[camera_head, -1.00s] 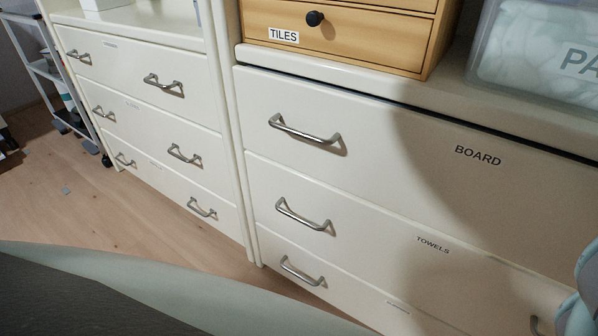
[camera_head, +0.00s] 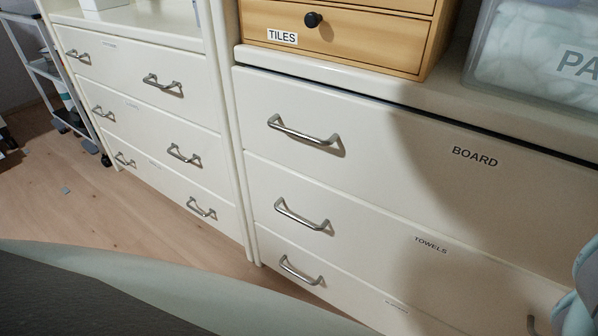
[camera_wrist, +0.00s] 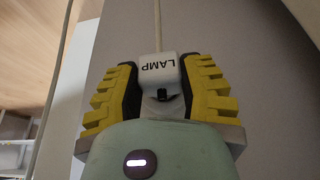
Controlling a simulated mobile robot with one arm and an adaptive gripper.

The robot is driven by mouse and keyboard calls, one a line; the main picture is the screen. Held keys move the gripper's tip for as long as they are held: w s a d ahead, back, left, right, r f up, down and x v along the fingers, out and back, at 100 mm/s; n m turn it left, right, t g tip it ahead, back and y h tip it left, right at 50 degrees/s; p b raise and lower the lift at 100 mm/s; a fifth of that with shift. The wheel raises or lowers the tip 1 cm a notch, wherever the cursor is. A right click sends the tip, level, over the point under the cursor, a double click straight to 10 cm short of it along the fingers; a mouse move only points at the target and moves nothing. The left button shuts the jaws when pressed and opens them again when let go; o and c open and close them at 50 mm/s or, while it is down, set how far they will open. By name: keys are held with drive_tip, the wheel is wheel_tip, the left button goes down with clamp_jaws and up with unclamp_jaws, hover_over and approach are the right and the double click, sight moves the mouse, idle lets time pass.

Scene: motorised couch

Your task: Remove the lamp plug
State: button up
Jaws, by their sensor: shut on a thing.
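The lamp plug (camera_wrist: 158,72) is a white block marked LAMP, upside down in the wrist view. A pale cable runs up from it. My gripper (camera_wrist: 157,66) has yellow and black fingers, one on each side of the plug, and is shut on it. A broad grey surface (camera_wrist: 235,45) lies behind the plug. I cannot tell whether the plug is in a socket, as no socket shows. Neither the plug nor my gripper's fingers show in the head view.
Another pale cable (camera_wrist: 52,85) runs down the left of the wrist view. The head view shows white drawers marked BOARD (camera_head: 400,135) and TOWELS (camera_head: 375,215), a wooden TILES box (camera_head: 350,35) and a clear bin (camera_head: 530,60). Wooden floor (camera_head: 100,190) is open at left.

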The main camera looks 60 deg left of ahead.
drive_tip(key=shift+s+a+p, duration=0.3)
drive_tip(key=shift+a+p, duration=0.15)
drive_tip(key=shift+a, duration=0.35)
drive_tip(key=shift+s+a+p, duration=0.25)
drive_tip(key=shift+a+p, duration=0.15)
drive_tip(key=shift+a, duration=0.35)
drive_tip(key=shift+r, duration=0.1)
drive_tip(key=p+v, duration=0.6)
drive_tip(key=v, duration=0.1)
drive_tip(key=shift+a+r, duration=0.15)
